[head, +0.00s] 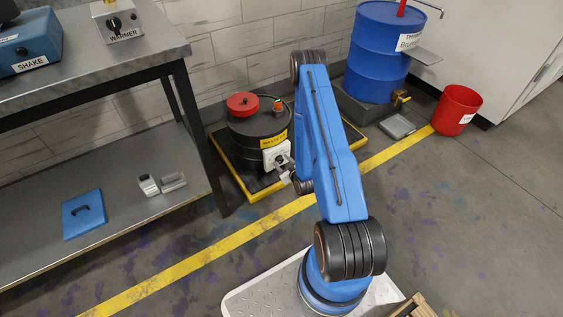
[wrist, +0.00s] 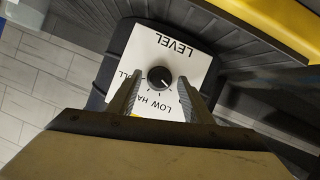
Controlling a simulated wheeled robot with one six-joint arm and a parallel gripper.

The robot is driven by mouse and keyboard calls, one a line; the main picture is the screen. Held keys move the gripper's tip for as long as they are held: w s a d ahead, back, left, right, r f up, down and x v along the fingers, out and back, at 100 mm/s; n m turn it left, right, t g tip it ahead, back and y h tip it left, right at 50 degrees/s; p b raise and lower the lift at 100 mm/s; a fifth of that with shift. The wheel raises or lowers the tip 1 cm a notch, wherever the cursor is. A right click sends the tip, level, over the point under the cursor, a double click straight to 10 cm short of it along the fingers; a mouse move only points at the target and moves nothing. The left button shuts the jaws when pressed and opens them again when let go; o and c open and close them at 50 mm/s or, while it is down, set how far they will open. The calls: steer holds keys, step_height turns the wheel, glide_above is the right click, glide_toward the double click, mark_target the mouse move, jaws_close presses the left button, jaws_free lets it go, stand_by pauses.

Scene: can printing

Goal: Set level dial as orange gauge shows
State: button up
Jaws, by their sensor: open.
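The level dial is a black knob (wrist: 159,76) on a white plate (wrist: 178,62) marked LEVEL, upside down in the wrist view. The words LOW and HALF show on it, and part of a third word at the left. The knob's pointer is too small to read surely. My gripper (wrist: 160,92) is open, with one finger on each side of the knob. In the head view the plate (head: 270,157) is on the front of a black drum (head: 245,137), with my gripper (head: 285,175) before it. A small orange piece (head: 278,105) stands on the drum; no reading shows.
The drum stands on a yellow-edged pallet (head: 252,193), with a red lid (head: 242,102) on top. A steel bench (head: 85,73) is at the left. A blue barrel (head: 378,50) and a red bucket (head: 456,110) are at the right.

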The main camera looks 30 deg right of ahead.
steer(key=shift+c, duration=0.7)
steer(key=c, duration=0.9)
steer(key=shift+d+m, duration=0.1)
steer(key=shift+m, duration=0.2)
steer(key=shift+d+m+y, duration=0.2)
steer(key=shift+m+y, duration=0.7)
steer(key=shift+m, duration=0.1)
steer(key=m+y, duration=0.1)
steer(key=m, duration=0.1)
steer(key=m+y, duration=0.1)
steer(key=shift+d+f+m+y, duration=0.1)
steer(key=shift+d+m+y, duration=0.15)
steer(key=shift+m+y, duration=0.05)
steer(key=m+y, duration=0.1)
steer(key=m, duration=0.2)
steer(key=shift+d+f+t+y, duration=0.15)
steer(key=shift+t+y, duration=0.25)
steer(key=shift+f+m+t+y, duration=0.15)
steer(key=shift+m+t+y, duration=0.45)
steer(key=shift+m, duration=1.1)
steer(key=shift+d, duration=0.1)
